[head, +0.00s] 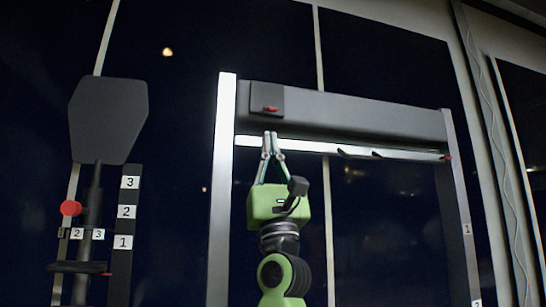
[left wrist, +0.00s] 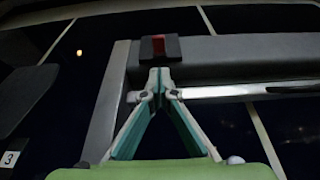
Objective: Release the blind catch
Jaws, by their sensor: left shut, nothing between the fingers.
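The blind catch is a small red tab (head: 271,108) on a dark square plate (head: 259,97) at the left end of the blind's grey roller housing (head: 350,115). In the left wrist view the red catch (left wrist: 158,45) sits just beyond my fingertips. My left gripper (head: 269,135) is shut and empty, pointing up, its tips just below the catch in the picture. It also shows in the left wrist view (left wrist: 159,74). I cannot tell whether the tips touch the housing. The blind's bright bottom bar (head: 320,147) lies right under the housing. My right gripper is not in view.
A silver frame post (head: 222,190) stands left of my arm, and another post (head: 460,210) carries number labels at the right. Further left are a dark paddle-shaped panel (head: 108,120), a red knob (head: 70,208) and a numbered strip (head: 126,235). Dark window panes lie behind.

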